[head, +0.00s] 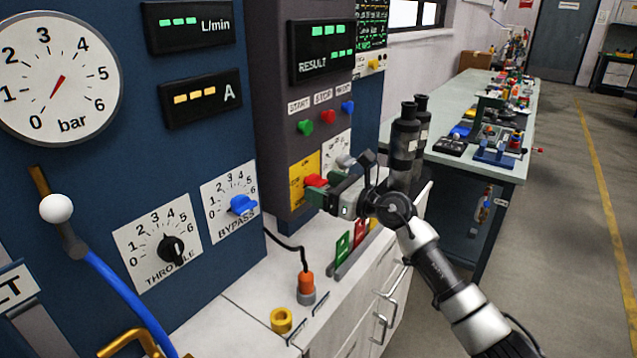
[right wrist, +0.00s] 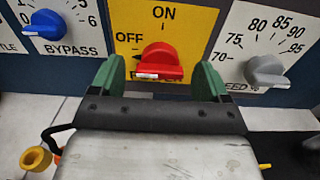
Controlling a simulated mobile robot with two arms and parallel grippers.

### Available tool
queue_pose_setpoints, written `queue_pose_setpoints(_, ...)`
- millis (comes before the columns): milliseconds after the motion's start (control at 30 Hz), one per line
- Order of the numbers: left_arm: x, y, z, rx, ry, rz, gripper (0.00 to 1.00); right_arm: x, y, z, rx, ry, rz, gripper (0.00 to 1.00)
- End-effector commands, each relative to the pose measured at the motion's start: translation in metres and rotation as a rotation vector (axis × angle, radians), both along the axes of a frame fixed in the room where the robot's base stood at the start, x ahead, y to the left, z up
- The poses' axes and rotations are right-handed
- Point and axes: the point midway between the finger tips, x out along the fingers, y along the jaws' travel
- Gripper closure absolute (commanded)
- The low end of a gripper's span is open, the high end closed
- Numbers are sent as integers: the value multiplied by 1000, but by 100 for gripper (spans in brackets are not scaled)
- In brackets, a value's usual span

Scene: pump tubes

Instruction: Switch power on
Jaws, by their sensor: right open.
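The red power knob (right wrist: 160,60) sits on a yellow plate (right wrist: 188,22) marked OFF at its left and ON at its top. Its handle lies about level, with a white mark at its left end, on the OFF side. My right gripper (right wrist: 160,82) is open, with a green finger on each side of the knob and a visible gap to it. In the head view my right gripper (head: 328,192) is at the yellow plate (head: 298,168) and partly covers it; a red part (head: 316,181) shows there. My left gripper is not in view.
The grey speed knob (right wrist: 266,70) is right of the plate, the blue bypass knob (right wrist: 46,24) left. Green, red and blue buttons (head: 328,116) sit above. An orange plug (head: 306,285) and yellow ring (head: 281,320) stand on the white counter (head: 245,325) below.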

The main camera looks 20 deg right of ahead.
Motion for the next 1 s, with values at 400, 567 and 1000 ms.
queue_pose_setpoints(400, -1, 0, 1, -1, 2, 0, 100, 15, 11, 0, 0, 0, 0, 23)
queue_pose_setpoints(567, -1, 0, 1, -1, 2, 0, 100, 15, 11, 0, 0, 0, 0, 36)
queue_pose_setpoints(1000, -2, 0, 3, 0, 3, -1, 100, 14, 11, 0, 9, 7, -1, 73)
